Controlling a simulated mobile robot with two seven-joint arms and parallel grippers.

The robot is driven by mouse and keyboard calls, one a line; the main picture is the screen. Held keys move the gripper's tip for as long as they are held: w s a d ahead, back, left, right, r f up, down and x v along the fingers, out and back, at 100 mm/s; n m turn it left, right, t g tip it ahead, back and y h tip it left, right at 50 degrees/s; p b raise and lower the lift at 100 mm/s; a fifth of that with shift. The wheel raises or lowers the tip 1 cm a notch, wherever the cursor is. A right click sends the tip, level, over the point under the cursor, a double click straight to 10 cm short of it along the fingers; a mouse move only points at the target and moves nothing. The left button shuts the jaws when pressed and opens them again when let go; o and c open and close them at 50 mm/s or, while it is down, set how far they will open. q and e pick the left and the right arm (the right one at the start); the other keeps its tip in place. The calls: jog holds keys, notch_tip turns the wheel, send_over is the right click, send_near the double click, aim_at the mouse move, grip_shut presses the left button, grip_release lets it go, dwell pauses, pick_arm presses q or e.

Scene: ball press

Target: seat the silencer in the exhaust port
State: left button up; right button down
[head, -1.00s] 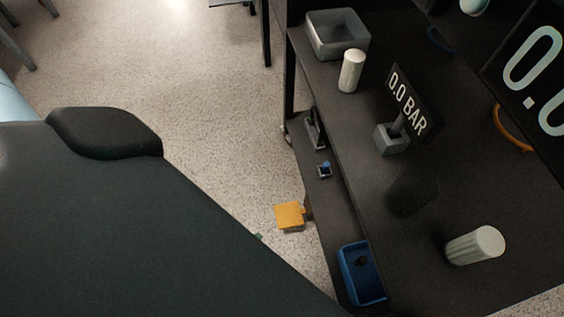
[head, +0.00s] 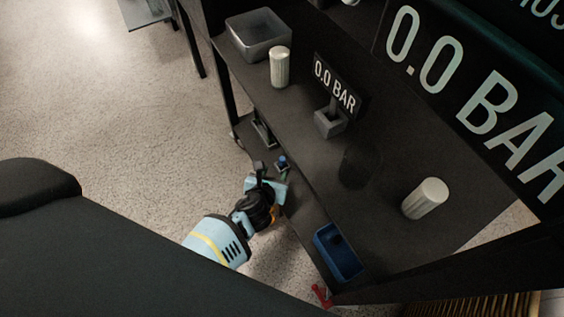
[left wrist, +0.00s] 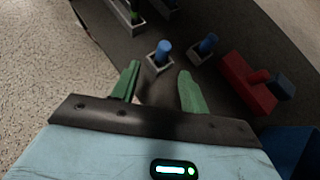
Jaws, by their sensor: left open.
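Two small blue pegs stand upright in grey square holders on the dark lower shelf in the left wrist view, the left peg (left wrist: 163,50) and the right peg (left wrist: 208,43). I cannot tell for certain which part is the silencer or the exhaust port. One blue peg (head: 283,161) also shows in the head view. My left gripper (head: 271,171) is at the shelf's edge, just short of that peg. Its green fingers (left wrist: 158,77) are spread and empty, with the left peg beyond the gap between their tips. My right gripper is not in view.
A red part with a dark blue block (left wrist: 248,84) lies right of the pegs. A blue bin (head: 337,252) is nearer on the shelf. The bench above holds a grey bin (head: 259,43), two pale cylinders (head: 279,68) (head: 425,198) and a 0.0 BAR sign (head: 336,86).

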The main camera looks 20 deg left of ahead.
aim_at(281, 162)
pick_arm(q)
jog(key=shift+b+x, duration=0.6)
jog(key=shift+x, duration=0.6)
jog(key=b+x, duration=0.3)
jog(key=x, duration=0.1)
jog(key=shift+d+r, duration=0.15)
jog(key=shift+d, duration=0.05)
jog(key=shift+w+a, duration=0.15)
jog(key=shift+w, duration=0.15)
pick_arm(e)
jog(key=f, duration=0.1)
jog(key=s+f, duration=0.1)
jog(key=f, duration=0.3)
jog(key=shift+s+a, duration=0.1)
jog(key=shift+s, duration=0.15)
pick_arm(q)
grip_shut()
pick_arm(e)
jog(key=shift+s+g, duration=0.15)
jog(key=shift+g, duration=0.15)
pick_arm(q)
jog(key=shift+r, duration=0.1)
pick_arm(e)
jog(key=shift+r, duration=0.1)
